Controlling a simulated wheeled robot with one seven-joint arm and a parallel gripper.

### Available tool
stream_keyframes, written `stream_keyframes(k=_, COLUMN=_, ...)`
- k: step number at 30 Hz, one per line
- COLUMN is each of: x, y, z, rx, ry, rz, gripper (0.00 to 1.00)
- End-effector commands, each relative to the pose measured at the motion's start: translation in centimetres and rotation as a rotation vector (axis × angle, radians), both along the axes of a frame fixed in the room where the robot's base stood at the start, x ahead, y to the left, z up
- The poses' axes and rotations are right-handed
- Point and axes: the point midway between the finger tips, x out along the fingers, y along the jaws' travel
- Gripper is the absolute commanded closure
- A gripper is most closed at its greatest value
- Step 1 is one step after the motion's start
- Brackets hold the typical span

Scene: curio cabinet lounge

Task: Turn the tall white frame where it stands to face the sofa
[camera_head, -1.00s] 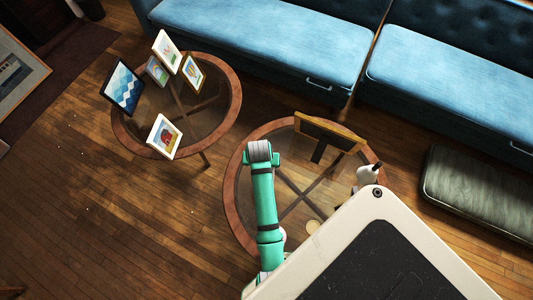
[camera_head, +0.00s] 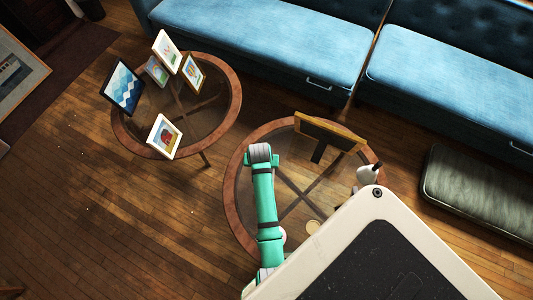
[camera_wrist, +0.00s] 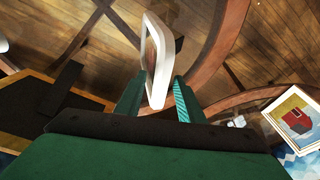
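A white frame (camera_wrist: 158,58) stands edge-on between the fingers of my gripper (camera_wrist: 160,86) in the wrist view. The fingers are apart, one on each side of it, with narrow gaps visible; I see no firm contact. Its picture face is turned to the left and is seen at a steep slant. In the head view this frame and my fingers are hidden under my green arm, over the nearer round glass table (camera_head: 232,207). The blue sofa (camera_head: 265,35) runs along the top of the head view, beyond both tables.
A gold-edged frame (camera_head: 329,132) with a dark back stands on the same table; it also shows in the wrist view (camera_wrist: 65,92). A small white ornament (camera_head: 367,173) is at the table's right. Several frames stand on the other round table (camera_head: 230,110). A dark cushioned stool (camera_head: 478,190) is at right.

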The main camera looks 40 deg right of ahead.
Motion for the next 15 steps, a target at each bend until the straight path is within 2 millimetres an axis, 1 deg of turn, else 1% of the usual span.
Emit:
stream_keyframes(k=1, x=0.0, y=0.0, z=0.0, rx=0.0, ry=0.0, rz=0.0, gripper=0.78)
stream_keyframes(k=3, x=-0.01, y=0.01, z=0.0, rx=0.0, ry=0.0, rz=0.0, gripper=0.92)
stream_keyframes(k=11, x=-0.16, y=-0.19, z=0.06, rx=0.0, ry=0.0, rz=0.015, gripper=0.92)
stream_keyframes(k=12, x=-0.29, y=-0.32, z=0.07, rx=0.0, ry=0.0, rz=0.025, gripper=0.95)
stream_keyframes(k=13, x=-0.42, y=-0.43, z=0.08, rx=-0.001, ry=0.001, rz=0.034, gripper=0.95)
stream_keyframes(k=15, x=-0.7, y=-0.7, z=0.12, rx=-0.001, ry=0.001, rz=0.056, gripper=1.0)
